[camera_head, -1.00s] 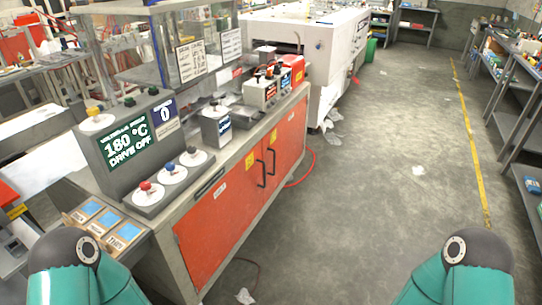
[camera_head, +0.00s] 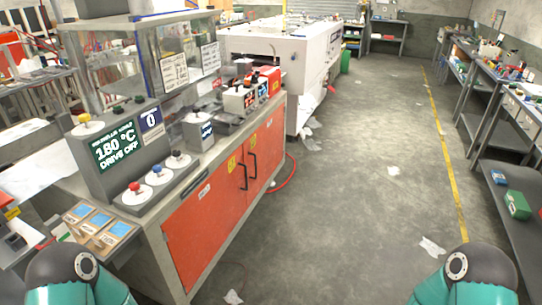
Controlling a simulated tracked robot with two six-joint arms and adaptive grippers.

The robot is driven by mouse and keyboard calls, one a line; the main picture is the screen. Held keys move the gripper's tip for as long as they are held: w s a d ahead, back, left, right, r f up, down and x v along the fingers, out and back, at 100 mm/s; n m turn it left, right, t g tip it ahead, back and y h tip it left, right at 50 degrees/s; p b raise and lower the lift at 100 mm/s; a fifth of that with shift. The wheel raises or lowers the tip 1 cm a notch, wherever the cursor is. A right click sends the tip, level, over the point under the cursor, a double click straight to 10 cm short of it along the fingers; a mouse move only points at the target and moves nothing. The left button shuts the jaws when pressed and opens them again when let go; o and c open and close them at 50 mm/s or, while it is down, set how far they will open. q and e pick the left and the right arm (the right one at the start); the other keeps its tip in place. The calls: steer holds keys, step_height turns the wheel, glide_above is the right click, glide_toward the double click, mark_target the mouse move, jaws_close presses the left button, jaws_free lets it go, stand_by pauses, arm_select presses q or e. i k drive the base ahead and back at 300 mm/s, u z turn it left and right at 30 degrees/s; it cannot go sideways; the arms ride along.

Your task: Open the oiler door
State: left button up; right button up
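The machine's long grey cabinet has orange doors (camera_head: 197,229) with two black handles near the middle of its front. The doors look shut. No label that I can read names an oiler door, so I cannot tell which one it is. A control panel (camera_head: 117,147) reading 180 °C and DRIVE OFF stands on the near end, with red, blue and dark knobs in front. Only my two teal arm joints show at the bottom corners. Neither gripper is in view, and nothing is held in sight.
A white machine (camera_head: 275,42) stands beyond the cabinet. A red hose (camera_head: 286,178) and paper scraps (camera_head: 432,246) lie on the floor. A yellow line (camera_head: 447,170) runs along the right side, beside shelves (camera_head: 516,205). The middle aisle is largely clear.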

mark_target(263, 151)
steer(key=z, duration=0.05)
steer(key=i, duration=0.9)
steer(key=u, duration=0.2)
steer(key=k, duration=0.95)
steer(key=z, duration=0.15)
steer(key=i, duration=0.95)
steer(key=u, duration=1.9)
steer(key=i, duration=0.1)
steer(key=z, duration=3.45)
